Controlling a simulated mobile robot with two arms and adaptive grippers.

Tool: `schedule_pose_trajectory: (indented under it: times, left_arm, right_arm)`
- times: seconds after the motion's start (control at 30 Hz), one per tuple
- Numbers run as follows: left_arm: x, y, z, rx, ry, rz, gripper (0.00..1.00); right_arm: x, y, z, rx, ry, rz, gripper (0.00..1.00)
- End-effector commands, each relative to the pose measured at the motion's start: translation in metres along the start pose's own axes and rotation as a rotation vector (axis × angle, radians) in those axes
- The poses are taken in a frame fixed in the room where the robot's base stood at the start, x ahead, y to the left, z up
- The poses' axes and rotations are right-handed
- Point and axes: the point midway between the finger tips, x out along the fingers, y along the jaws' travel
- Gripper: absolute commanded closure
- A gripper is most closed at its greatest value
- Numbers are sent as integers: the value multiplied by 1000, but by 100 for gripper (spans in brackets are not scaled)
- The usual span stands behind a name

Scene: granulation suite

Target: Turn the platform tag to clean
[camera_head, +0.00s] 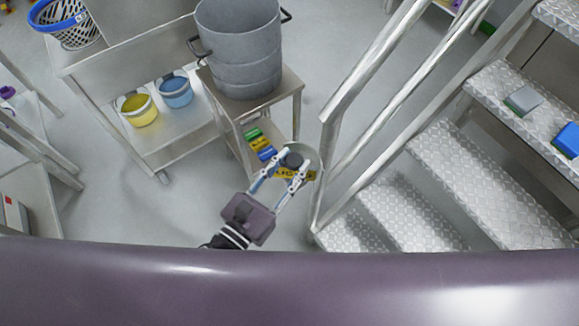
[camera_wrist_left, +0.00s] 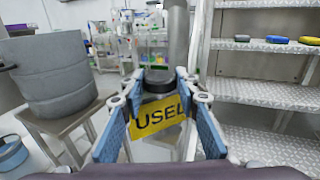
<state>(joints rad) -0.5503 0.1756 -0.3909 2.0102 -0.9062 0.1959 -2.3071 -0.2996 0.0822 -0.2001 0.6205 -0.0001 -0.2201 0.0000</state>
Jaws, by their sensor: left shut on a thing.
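The platform tag (camera_wrist_left: 157,117) is a yellow plate with dark letters, of which "USE" can be read in the left wrist view. In the head view the tag (camera_head: 300,174) shows partly behind the fingers, beside the stair rail. A round dark knob (camera_wrist_left: 158,80) sits above the tag, between my fingertips; it also shows in the head view (camera_head: 292,160). My left gripper (camera_head: 294,162) is shut on the dark knob, its fingers on either side; it fills the front of the left wrist view (camera_wrist_left: 158,92). My right gripper is not in view.
Metal stairs (camera_head: 440,175) with a handrail (camera_head: 385,75) stand right of the gripper. A grey drum (camera_head: 238,50) stands on a small metal table (camera_head: 285,88) to the left. Yellow (camera_head: 139,110) and blue (camera_head: 175,91) buckets sit on a cart shelf. Open floor lies left of the gripper.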

Motion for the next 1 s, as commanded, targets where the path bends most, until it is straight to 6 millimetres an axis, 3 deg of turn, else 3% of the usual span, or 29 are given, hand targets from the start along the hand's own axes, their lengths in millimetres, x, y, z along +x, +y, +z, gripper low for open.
schedule_pose_trajectory:
  times: [0.3, 0.87, 0.9, 1.0]
  left_arm:
    - [0, 0, -2, -1, 1, 106, 95]
    - [0, -1, 0, 2, 0, 126, 95]
    - [0, -1, 0, 2, 0, 126, 68]
    - [0, -1, 0, 2, -1, 126, 57]
  right_arm:
    - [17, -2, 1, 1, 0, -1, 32]
    - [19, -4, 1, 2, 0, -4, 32]
    - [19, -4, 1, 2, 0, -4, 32]
    - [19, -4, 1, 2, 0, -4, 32]
